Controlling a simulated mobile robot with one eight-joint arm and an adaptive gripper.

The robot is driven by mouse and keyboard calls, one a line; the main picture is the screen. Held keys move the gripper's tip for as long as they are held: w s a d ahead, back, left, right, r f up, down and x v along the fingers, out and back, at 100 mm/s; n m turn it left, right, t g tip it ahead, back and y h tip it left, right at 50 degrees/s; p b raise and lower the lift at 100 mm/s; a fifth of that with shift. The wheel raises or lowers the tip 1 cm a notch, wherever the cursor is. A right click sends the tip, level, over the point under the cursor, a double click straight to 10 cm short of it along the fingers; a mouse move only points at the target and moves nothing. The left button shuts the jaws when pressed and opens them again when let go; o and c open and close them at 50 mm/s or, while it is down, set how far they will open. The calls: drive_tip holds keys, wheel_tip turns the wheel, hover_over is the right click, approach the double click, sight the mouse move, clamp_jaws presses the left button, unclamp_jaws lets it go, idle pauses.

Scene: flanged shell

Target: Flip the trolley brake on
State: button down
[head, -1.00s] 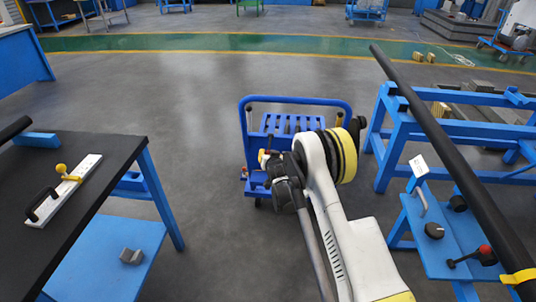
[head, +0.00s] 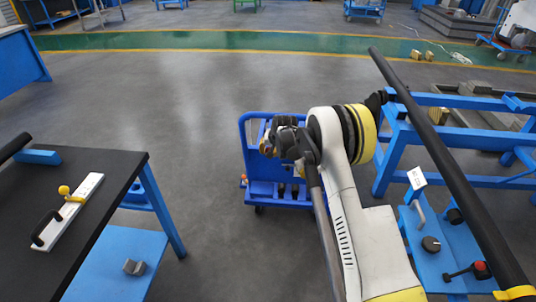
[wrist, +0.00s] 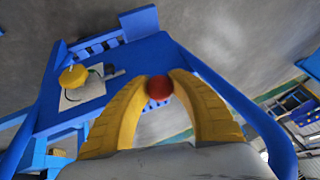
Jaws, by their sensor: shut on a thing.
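The blue trolley (head: 280,190) stands on the floor in the middle of the head view, with an upright tube handle. My gripper (head: 268,145) is over its left side, partly hidden by my own arm. In the wrist view my gripper's two yellow fingers (wrist: 159,92) are closed on a red ball knob (wrist: 159,88). What the knob is fixed to is hidden. Left of it, a yellow knob (wrist: 73,76) sits by a pale plate (wrist: 85,95) on a blue panel. The brake's position cannot be told.
A black-topped bench (head: 100,175) with a white plate and handle (head: 70,212) is on the left. A blue frame (head: 395,150) with a long dark bar (head: 430,130) and a shelf (head: 430,260) of controls is on the right.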

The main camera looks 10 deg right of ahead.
drive_tip(key=shift+w+d+r+g+p, duration=0.3)
drive_tip(key=shift+w+r+g, duration=0.2)
drive_tip(key=shift+r+g, duration=0.2)
drive_tip(key=c, duration=1.1)
unclamp_jaws()
drive_tip(key=v, duration=1.2)
drive_tip(key=shift+w+d, duration=0.15)
drive_tip(key=shift+d, duration=0.05)
